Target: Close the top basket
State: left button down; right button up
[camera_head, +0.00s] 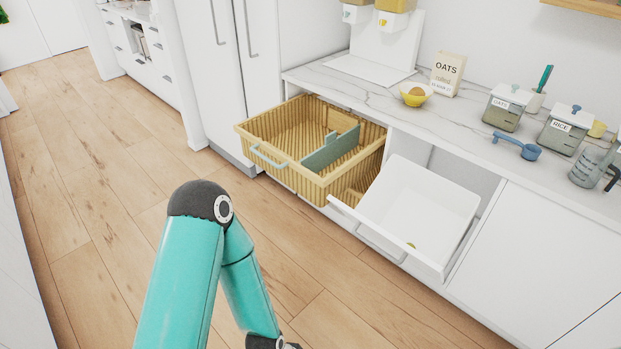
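The wooden ribbed basket (288,171) is pulled out from under the counter, in the middle of the head view. It has a light blue bar handle (268,156) on its front and a grey-blue divider (331,148) inside. One of my teal arms rises from the bottom edge, bends at a dark elbow and goes back down out of the picture. It is in front of and below the basket, apart from it in the picture. Neither gripper can be seen.
A white bin drawer (418,212) is tilted open right of the basket. The marble counter (380,97) above holds an oats box (447,74), a yellow bowl (415,94), labelled jars and a blue scoop (517,146). Tall white cabinets stand left. The wooden floor at left is clear.

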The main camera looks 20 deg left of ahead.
aim_at(274, 138)
jog(key=u, duration=0.05)
jog(key=i, duration=1.25)
jog(key=u, duration=0.05)
